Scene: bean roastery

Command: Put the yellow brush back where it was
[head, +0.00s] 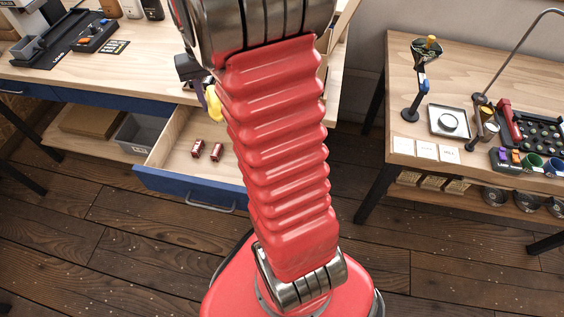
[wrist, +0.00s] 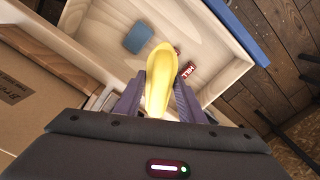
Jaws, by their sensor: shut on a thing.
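The yellow brush (wrist: 161,72) is between the two purple-grey fingers of my gripper (wrist: 158,88) in the wrist view, and the gripper is shut on it. It points away from the camera and appears above an open wooden drawer (wrist: 228,40). In the head view the brush (head: 214,103) shows as a small yellow shape at the left edge of my red arm, beside a purple finger. The open drawer with a blue front (head: 190,187) lies below it in that view. My arm hides the drawer's right part and most of my gripper.
Two small red packs (head: 207,150) lie in the drawer. A blue block (wrist: 139,37) lies in it too in the wrist view. A grey bin (head: 138,135) stands left of the drawer. A second table (head: 385,185) with tools stands at the right, with open floor between.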

